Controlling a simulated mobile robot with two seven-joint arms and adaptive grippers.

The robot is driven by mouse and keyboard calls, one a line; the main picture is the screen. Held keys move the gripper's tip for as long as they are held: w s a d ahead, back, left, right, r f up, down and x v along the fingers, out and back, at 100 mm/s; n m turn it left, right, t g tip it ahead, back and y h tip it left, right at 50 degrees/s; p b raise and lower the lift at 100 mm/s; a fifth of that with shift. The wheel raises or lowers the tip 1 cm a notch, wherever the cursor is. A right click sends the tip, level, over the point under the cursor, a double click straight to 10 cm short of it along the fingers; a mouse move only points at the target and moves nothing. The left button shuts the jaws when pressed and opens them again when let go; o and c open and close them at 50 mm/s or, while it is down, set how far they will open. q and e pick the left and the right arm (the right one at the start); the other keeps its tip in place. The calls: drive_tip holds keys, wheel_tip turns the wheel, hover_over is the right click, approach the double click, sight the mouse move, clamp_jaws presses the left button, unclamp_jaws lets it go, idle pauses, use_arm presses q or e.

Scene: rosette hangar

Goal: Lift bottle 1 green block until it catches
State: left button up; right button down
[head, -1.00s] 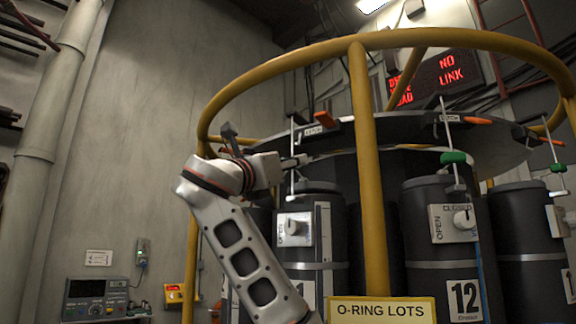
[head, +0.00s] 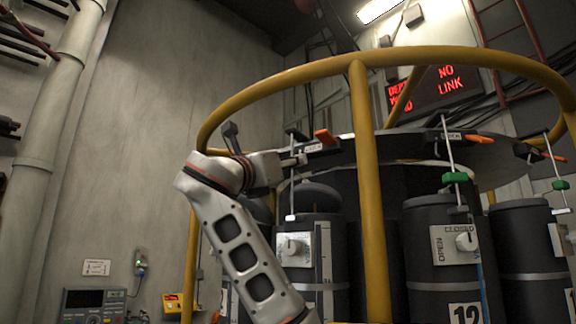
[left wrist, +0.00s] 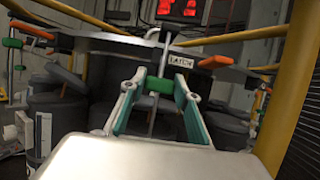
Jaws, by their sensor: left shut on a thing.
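My left gripper (head: 299,160) is shut on a green block (left wrist: 160,86), which shows between its two fingers in the left wrist view. In the head view the gripper hides the block. The block sits on a thin vertical rod (head: 291,195), just below the plate marked LATCH (left wrist: 208,62); I cannot tell if it touches the latch. Below stands a dark bottle (head: 325,262) with a white valve panel; its number is not readable. A dark domed lid (head: 311,193) sits above the bottle's rim with a gap. My right gripper is not in view.
A yellow ring rail (head: 290,74) with an upright post (head: 369,200) stands in front of the round rack plate (head: 440,150). The wall side at left is open.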

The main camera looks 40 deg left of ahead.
sight(292, 150)
use_arm(q)
wheel_tip(292, 150, up, 3)
drive_tip(key=shift+p, duration=0.6)
drive_tip(key=o, duration=1.3)
drive_tip(key=shift+o, duration=0.2)
